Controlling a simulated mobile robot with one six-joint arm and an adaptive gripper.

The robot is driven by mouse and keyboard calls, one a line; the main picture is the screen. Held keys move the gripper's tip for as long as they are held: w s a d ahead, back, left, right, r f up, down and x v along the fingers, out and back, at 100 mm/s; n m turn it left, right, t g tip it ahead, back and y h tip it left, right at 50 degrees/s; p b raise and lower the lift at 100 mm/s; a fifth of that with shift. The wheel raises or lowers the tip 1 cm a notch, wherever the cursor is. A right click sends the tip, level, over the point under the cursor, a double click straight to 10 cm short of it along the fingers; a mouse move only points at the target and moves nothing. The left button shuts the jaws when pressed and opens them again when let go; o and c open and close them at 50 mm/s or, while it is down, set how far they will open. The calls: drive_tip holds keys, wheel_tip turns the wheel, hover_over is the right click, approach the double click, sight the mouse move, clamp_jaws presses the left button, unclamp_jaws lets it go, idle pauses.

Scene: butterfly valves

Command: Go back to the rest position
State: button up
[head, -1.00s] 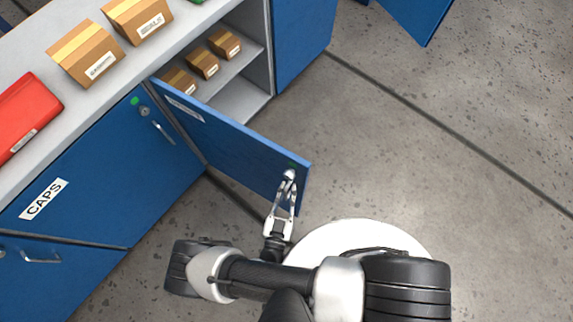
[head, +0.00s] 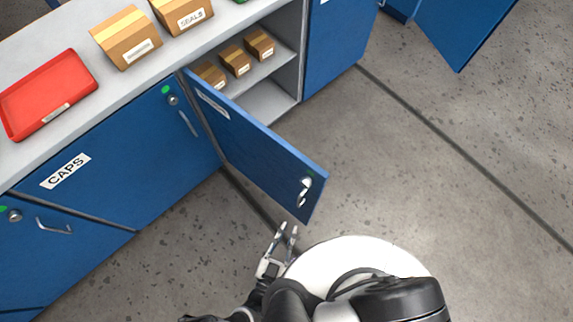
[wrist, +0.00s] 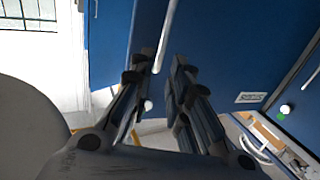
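My gripper (head: 288,229) is in the lower middle of the head view, just below the free edge of the open blue cabinet door (head: 255,147). Its two fingers stand apart with nothing between them. The door's handle (head: 305,191) is free, a short way above the fingertips. In the wrist view the gripper (wrist: 158,68) also shows a gap between its fingers, with a blue panel (wrist: 220,45) and a pale bar-like handle (wrist: 166,38) beyond them.
The open cabinet holds several small cardboard boxes (head: 235,60). The counter (head: 60,40) carries a red tray (head: 48,92) and larger boxes (head: 126,37). A closed door labelled CAPS (head: 65,171) is at left. Another blue door (head: 462,30) stands open at top right. The floor at right (head: 450,220) is clear.

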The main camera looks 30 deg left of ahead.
drive_tip(key=shift+s, duration=0.4)
